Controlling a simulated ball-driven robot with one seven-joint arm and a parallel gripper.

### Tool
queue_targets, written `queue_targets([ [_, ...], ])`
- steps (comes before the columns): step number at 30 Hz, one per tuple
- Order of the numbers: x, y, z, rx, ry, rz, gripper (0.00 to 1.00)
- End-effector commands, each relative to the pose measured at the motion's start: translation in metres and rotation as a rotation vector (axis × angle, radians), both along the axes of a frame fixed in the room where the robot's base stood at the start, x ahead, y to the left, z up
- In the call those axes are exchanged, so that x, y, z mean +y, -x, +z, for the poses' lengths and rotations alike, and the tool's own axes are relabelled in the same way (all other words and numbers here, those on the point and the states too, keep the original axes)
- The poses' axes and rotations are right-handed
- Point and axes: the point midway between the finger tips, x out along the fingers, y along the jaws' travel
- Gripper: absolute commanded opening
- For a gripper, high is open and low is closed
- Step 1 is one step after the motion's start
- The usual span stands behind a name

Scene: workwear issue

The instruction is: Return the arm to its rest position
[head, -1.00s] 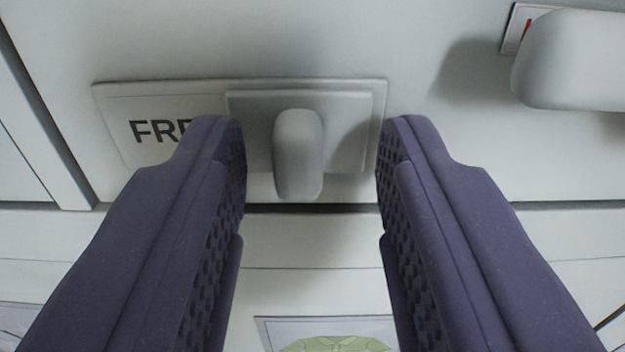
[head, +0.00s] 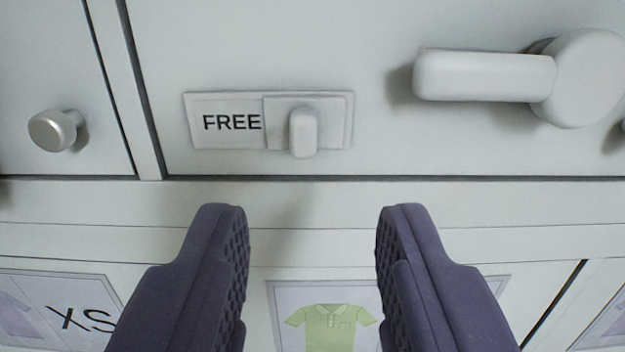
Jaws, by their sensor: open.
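My gripper (head: 312,215) is open and empty, its two purple padded fingers spread wide apart at the bottom of the view. The fingertips are below and apart from a small grey slider tab (head: 303,132) on a plate reading "FREE" (head: 231,122). The tab sits at the right part of that plate, on a pale grey door panel (head: 290,50). Nothing is between the fingers.
A large grey lever handle (head: 490,75) sticks out from the door at upper right. A round metal knob (head: 55,130) is on the left panel. Below the ledge are a green polo shirt picture (head: 330,325) and an "XS" label (head: 80,318).

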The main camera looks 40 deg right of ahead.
Motion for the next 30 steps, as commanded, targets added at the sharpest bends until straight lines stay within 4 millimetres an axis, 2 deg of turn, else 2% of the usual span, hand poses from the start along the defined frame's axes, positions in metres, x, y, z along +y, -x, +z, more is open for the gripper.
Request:
queue_targets([
  [2, -0.002, -0.001, -0.017, 0.022, -0.005, 0.01, 0.4],
  [4, -0.004, -0.003, -0.046, 0.068, -0.014, 0.035, 0.4],
  [5, -0.005, -0.004, -0.063, 0.094, -0.018, 0.05, 0.4],
  [9, -0.008, -0.008, -0.155, 0.228, -0.048, 0.174, 0.4],
  [12, -0.008, -0.01, -0.215, 0.29, -0.066, 0.289, 0.4],
  [15, -0.006, -0.009, -0.264, 0.308, -0.077, 0.404, 0.4],
  [18, -0.006, -0.008, -0.298, 0.293, -0.08, 0.499, 0.4],
  [23, -0.009, -0.006, -0.324, 0.243, -0.077, 0.592, 0.4],
  [30, -0.01, -0.004, -0.326, 0.217, -0.073, 0.623, 0.4],
])
